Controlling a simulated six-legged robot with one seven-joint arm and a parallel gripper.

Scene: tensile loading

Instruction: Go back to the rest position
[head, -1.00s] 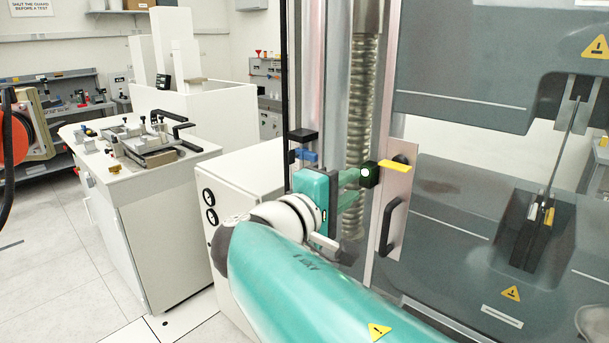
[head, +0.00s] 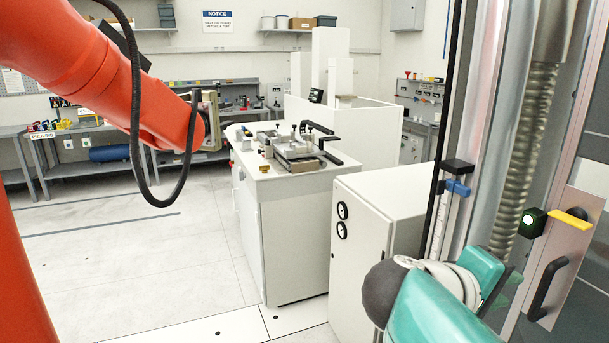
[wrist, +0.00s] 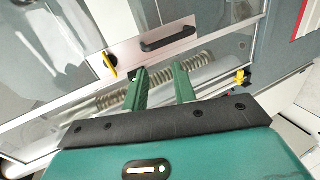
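My teal gripper (head: 512,290) is at the lower right of the head view, in front of the tall testing machine. In the wrist view its two green fingers (wrist: 160,86) stand apart with nothing held between them. Beyond them are the machine's ribbed screw column (wrist: 120,96), a metal plate with a black handle (wrist: 168,39), and a yellow tab (wrist: 110,64). The fingertips are partly hidden in the head view.
A white cabinet (head: 365,255) stands left of my arm. Behind it is a white bench (head: 262,215) with a metal fixture (head: 295,153). An orange arm (head: 90,60) with a hanging black cable fills the upper left. The floor (head: 130,265) at left is clear.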

